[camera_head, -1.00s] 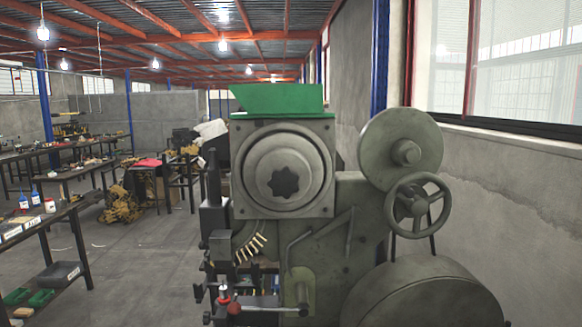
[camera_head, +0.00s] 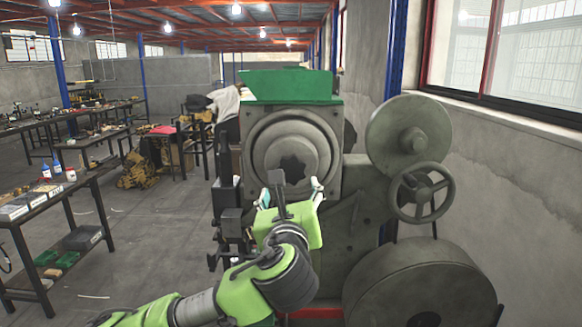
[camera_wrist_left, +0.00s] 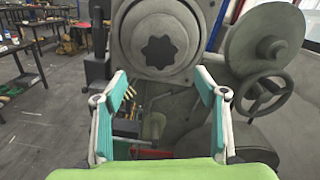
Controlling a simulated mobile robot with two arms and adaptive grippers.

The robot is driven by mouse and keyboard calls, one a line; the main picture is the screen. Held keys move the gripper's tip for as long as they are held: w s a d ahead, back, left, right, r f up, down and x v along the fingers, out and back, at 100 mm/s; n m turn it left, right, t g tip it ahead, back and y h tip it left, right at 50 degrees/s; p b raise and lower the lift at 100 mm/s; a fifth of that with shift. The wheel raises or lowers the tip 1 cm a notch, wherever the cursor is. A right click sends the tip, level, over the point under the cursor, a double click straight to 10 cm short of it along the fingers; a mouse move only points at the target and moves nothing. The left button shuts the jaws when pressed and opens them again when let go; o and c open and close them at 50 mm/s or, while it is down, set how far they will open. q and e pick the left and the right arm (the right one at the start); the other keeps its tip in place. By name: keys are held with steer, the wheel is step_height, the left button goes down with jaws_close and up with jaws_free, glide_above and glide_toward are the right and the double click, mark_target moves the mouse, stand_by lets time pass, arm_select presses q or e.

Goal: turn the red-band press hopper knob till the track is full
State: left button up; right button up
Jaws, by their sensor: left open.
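The press (camera_head: 345,215) stands ahead, grey-green with a green hopper (camera_head: 288,86) on top. Its dark star-shaped knob (camera_head: 293,166) sits in the middle of a round ringed plate; it also shows in the left wrist view (camera_wrist_left: 160,50). My left gripper (camera_head: 293,190) is open and empty, just below the knob in the head view and apart from it in the wrist view. The track with brass rivets (camera_wrist_left: 131,109) shows partly between the fingers in the wrist view; my arm hides it in the head view. A red band (camera_head: 315,313) shows low on the press.
A handwheel (camera_head: 420,192) and round discs stick out at the press's right side, close to the wall. Dark upright parts stand along its left side. A bench (camera_head: 60,215) with bottles and boxes is at the left, with clear floor between.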

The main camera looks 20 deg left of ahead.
mark_target(291, 171)
arm_select(q)
steer(key=p+x, duration=0.5)
steer(key=x, duration=0.8)
steer(key=shift+f, duration=0.1)
steer(key=shift+w+a, duration=0.1)
steer(key=shift+w, duration=0.15)
steer(key=shift+c, duration=0.5)
steer(key=c, duration=1)
